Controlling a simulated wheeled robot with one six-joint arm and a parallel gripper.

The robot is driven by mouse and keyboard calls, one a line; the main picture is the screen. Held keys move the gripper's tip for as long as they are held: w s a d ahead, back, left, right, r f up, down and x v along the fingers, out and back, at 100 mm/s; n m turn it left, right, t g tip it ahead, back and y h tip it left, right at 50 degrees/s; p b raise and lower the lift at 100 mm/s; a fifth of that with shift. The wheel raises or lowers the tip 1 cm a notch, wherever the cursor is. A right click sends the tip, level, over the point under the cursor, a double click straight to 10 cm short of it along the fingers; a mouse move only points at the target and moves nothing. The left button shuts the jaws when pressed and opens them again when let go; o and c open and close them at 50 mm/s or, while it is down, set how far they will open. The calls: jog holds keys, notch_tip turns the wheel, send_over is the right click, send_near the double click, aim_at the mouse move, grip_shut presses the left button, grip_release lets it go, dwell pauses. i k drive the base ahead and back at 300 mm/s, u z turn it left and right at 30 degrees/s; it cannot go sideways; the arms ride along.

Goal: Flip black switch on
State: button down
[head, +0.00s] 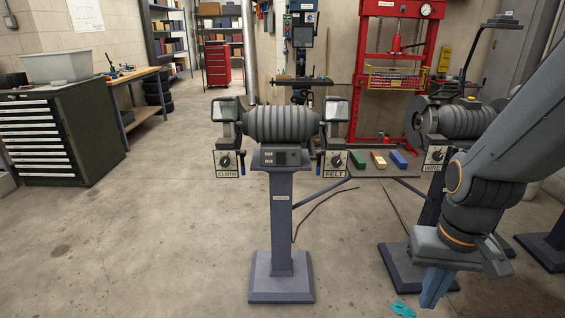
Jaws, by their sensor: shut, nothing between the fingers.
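A grey buffing machine (281,125) stands on a blue-grey pedestal (281,220) in the middle of the head view. A dark switch box (280,157) sits at the front, under the motor. It carries a small black switch (292,158) at its right side; its position is too small to tell. Panels marked CLOTH (227,163) and FELT (335,163) hang at each side, each with a black round knob. My gripper (431,297) is shut and empty at the lower right. It points down, well apart from the machine and lower than the switch box.
A second machine (465,122) with a WIRE panel (436,158) stands at right, partly behind my arm. A tray with coloured blocks (380,161) lies behind. A green drawer cabinet (60,138) is at left. A teal item (403,309) lies near my gripper. Floor left of the pedestal is clear.

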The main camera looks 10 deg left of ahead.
aim_at(280, 157)
jog(key=u, duration=0.45)
jog(key=i, duration=1.3)
